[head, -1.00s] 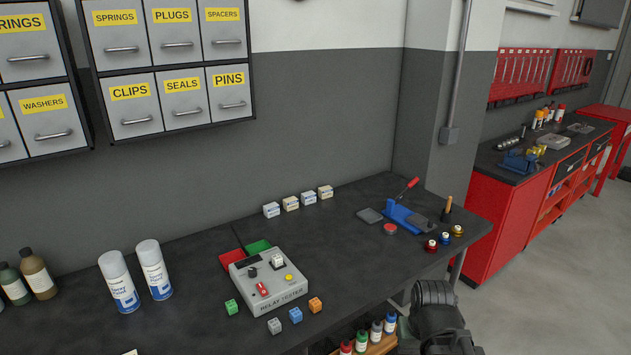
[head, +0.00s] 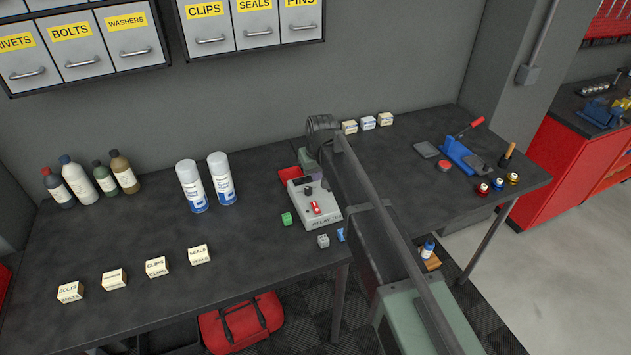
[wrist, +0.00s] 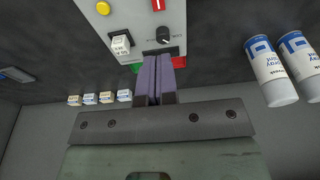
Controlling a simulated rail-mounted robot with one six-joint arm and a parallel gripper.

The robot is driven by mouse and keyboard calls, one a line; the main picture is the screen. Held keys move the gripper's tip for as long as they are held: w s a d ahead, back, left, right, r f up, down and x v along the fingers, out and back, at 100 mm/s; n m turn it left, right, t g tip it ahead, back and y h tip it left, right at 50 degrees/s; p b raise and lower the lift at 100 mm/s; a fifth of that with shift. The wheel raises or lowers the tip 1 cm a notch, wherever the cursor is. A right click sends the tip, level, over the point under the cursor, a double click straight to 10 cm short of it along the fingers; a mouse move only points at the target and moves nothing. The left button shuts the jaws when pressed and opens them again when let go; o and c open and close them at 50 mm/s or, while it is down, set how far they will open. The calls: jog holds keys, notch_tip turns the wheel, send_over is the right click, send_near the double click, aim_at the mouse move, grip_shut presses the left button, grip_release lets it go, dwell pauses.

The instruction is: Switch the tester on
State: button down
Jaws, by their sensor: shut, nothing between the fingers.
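The relay tester (head: 327,218), a pale grey box, stands on the dark bench in the head view. Its red switch (head: 316,208) and black knob (head: 308,190) show there; my arm hides its right part. The wrist view shows the tester's panel (wrist: 135,12) at the top, with the red switch (wrist: 158,5) cut by the frame edge, the knob (wrist: 163,37), a yellow button (wrist: 103,8) and a white cube (wrist: 120,43). My gripper (wrist: 158,60) is shut and empty, its purple fingers just short of the knob in the picture. Contact cannot be told.
Small white boxes (head: 368,122) stand behind; a blue tool (head: 457,153) is at right. The bench's front left holds several labelled blocks (head: 157,266).

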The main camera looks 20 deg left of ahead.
aim_at(314, 202)
jog(key=f+b, duration=0.3)
jog(key=f, duration=0.1)
jog(key=w+a+f+b, duration=0.1)
jog(key=f+b, duration=0.7)
jog(key=shift+w+a+f, duration=0.15)
jog(key=shift+w, duration=0.25)
